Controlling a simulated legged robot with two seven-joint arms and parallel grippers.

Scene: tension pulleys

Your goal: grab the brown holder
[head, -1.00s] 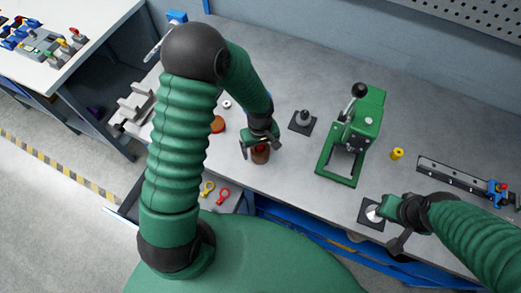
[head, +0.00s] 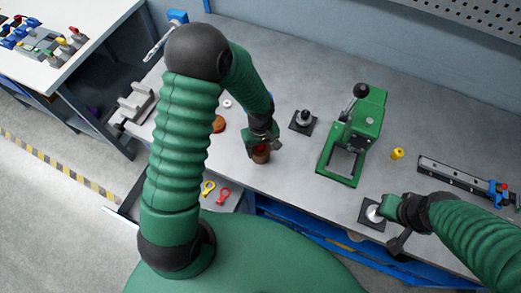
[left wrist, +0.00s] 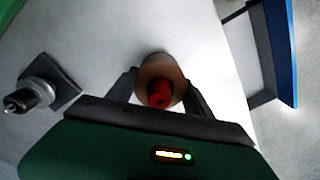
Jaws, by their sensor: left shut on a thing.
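The brown holder (head: 261,156) is a small round brown piece on the bench, near its front edge. In the left wrist view the brown holder (left wrist: 150,68) has a red part sticking up from its middle. My left gripper (head: 262,145) is over it, and its fingers (left wrist: 160,90) are shut on the holder's two sides. The gripper hides part of the holder in the head view. My right gripper (head: 385,208) is at the lower right, beside a black square plate with a silver disc (head: 373,213); its finger gap is not clear.
A black base with a post (head: 303,121) stands right of the left gripper. A green press (head: 352,138) stands further right, with a yellow piece (head: 397,154) beyond it. A reddish-brown disc (head: 218,124) lies to the left. Yellow and red rings (head: 215,192) lie by the front edge.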

